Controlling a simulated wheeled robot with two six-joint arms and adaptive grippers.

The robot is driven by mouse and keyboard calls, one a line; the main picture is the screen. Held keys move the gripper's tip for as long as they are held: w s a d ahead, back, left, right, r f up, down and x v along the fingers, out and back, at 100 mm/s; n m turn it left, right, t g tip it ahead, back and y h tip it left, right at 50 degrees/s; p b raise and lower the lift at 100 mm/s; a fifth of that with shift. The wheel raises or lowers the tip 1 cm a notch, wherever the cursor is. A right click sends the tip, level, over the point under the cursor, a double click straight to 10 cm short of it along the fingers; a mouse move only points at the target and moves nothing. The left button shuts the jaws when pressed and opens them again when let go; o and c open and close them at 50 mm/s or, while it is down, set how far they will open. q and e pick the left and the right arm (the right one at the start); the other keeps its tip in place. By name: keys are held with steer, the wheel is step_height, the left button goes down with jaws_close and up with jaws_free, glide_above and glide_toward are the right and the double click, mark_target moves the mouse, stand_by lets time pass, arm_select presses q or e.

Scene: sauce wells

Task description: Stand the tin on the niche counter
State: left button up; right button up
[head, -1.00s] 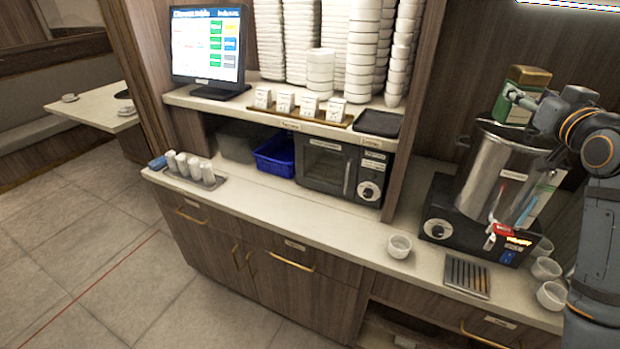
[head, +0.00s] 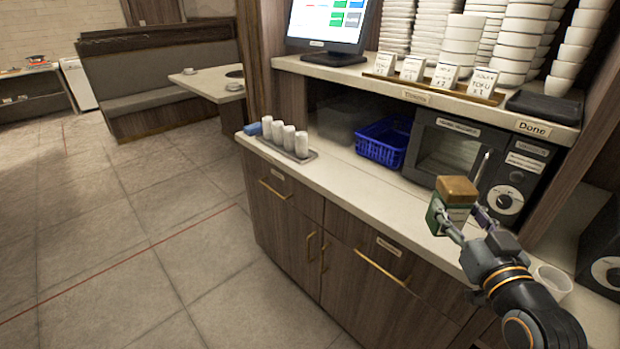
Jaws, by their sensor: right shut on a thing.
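The tin (head: 457,190) is a green box with a brown-gold top and a pale label. My right gripper (head: 455,219) is shut on it and holds it upright in front of the microwave. In the picture the tin overlaps the counter's front part; whether it touches the counter I cannot tell. The niche counter (head: 345,178) is a pale worktop running under the shelf, with a dark recess at its back. My left gripper is not in view.
A blue basket (head: 383,143) and a microwave (head: 455,152) stand in the niche. A tray of white shakers (head: 288,140) is at the left end. A white cup (head: 553,281) is near my right arm. The counter before the basket is clear.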

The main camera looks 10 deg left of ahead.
mark_target(458, 221)
steer(key=shift+s+a+f, duration=0.1)
steer(key=shift+a, duration=0.05)
steer(key=w+f+b, duration=0.1)
steer(key=b, duration=0.2)
steer(key=w+f+b, duration=0.1)
steer(key=b, duration=0.2)
steer(key=shift+d+f, duration=0.1)
steer(key=shift+d, duration=0.2)
steer(key=w, duration=0.1)
steer(key=w+p, duration=0.1)
steer(key=shift+w+d, duration=0.2)
steer(key=shift+w, duration=0.1)
steer(key=shift+w+d+f+b, duration=0.15)
steer(key=shift+w+d+f, duration=0.15)
steer(key=shift+w+f, duration=1.4)
steer(key=shift+w+d+f+b, duration=0.15)
steer(key=shift+w+d+f, duration=0.1)
steer(key=shift+w+f, duration=1.4)
steer(key=shift+w+d+f+b, duration=0.15)
steer(key=shift+w+d+f, duration=0.15)
steer(key=shift+w+f, duration=1.4)
steer(key=shift+s+f, duration=0.3)
steer(key=shift+s, duration=0.15)
